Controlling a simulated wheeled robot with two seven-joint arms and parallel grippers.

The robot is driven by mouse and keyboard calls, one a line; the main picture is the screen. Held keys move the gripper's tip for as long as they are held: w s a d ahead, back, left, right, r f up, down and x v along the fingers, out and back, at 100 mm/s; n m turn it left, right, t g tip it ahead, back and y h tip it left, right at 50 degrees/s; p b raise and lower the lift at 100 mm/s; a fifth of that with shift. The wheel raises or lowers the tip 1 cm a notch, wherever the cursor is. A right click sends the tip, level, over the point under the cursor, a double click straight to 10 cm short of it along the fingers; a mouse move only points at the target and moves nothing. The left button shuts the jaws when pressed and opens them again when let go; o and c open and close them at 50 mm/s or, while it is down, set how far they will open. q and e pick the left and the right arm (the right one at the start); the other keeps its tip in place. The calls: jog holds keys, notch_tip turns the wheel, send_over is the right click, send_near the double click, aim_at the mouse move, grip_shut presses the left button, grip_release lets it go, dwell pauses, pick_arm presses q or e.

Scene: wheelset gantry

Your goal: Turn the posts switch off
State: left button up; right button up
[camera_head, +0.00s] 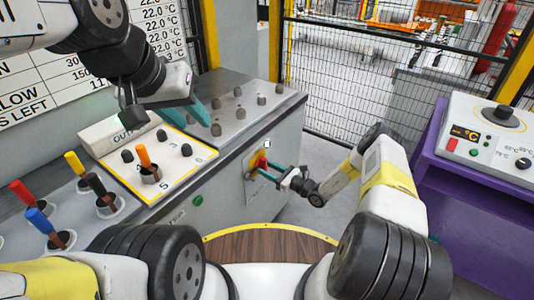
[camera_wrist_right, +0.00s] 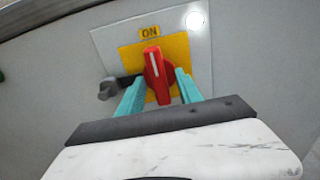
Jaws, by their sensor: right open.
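The posts switch (camera_wrist_right: 156,73) is a red rotary handle on a yellow plate, with a yellow "ON" label above it. Its white mark points up toward "ON". In the head view the red handle (camera_head: 260,160) is on the side of the grey cabinet. My right gripper (camera_wrist_right: 158,88) is open, with one teal finger on each side of the red handle; whether they touch it is unclear. It also shows in the head view (camera_head: 268,172). My left gripper (camera_head: 200,112) is above the cabinet top, away from the switch; its teal fingers show, but their gap is unclear.
A grey lever or padlock-like part (camera_wrist_right: 112,88) sits left of the switch. The cabinet top carries a yellow-bordered panel with an orange lever (camera_head: 146,158) and several coloured joysticks (camera_head: 40,222). A purple stand with a control box (camera_head: 490,135) is at right. A mesh fence stands behind.

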jog(key=shift+a, duration=0.1)
grip_shut()
dwell(1.4)
